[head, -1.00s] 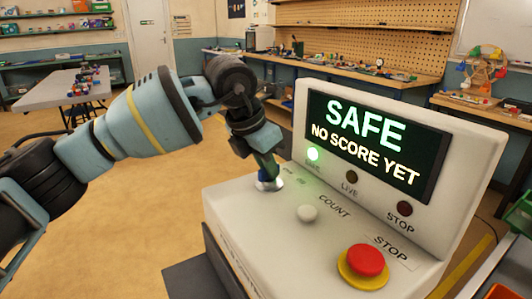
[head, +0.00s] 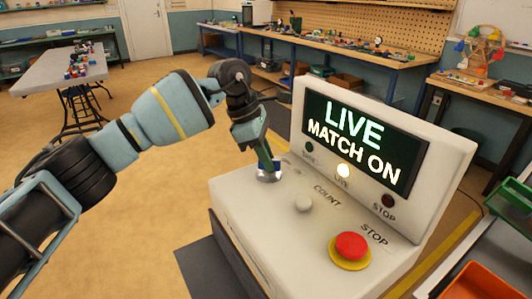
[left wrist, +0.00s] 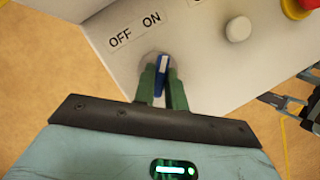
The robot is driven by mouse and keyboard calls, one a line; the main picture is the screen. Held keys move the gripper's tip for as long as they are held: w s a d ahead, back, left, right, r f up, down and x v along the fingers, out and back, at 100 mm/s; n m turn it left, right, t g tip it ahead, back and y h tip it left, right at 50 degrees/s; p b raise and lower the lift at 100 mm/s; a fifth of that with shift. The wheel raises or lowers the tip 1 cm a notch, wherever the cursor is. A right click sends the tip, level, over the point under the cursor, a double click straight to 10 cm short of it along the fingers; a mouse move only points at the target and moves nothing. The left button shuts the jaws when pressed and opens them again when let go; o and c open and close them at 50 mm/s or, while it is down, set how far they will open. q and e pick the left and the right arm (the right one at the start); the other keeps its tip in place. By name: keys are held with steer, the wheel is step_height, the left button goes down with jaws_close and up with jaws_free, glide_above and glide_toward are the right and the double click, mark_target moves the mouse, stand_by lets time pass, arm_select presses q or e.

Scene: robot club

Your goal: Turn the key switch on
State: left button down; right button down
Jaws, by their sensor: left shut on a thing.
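The key switch (head: 268,176) is on the sloping top of the white control box (head: 235,200), with a blue key (left wrist: 162,72) in a round silver collar. My left gripper (left wrist: 160,85) is shut on the blue key, its green fingers on either side. In the left wrist view the key stands below the OFF and ON labels, its top nearer ON. The screen (head: 355,140) reads LIVE, MATCH ON, and the middle LIVE lamp (head: 343,170) glows. My right gripper (left wrist: 283,88) shows partly at the right edge of the left wrist view, its fingers apart.
A white COUNT button (head: 303,204) and a red STOP button (head: 351,246) on a yellow base are on the same panel, right of the key. A green crate (head: 510,205) and an orange bin (head: 475,283) are at the right. Open floor lies left of the box.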

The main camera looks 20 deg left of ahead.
arm_select(q)
steer(key=shift+r+m, duration=0.15)
steer(key=shift+m, duration=0.35)
steer(key=c, duration=1.4)
jaws_free()
steer(key=shift+c, duration=0.2)
steer(key=v, duration=0.7)
steer(key=shift+a+r, duration=0.2)
steer(key=shift+r, duration=0.1)
steer(key=shift+w, duration=0.1)
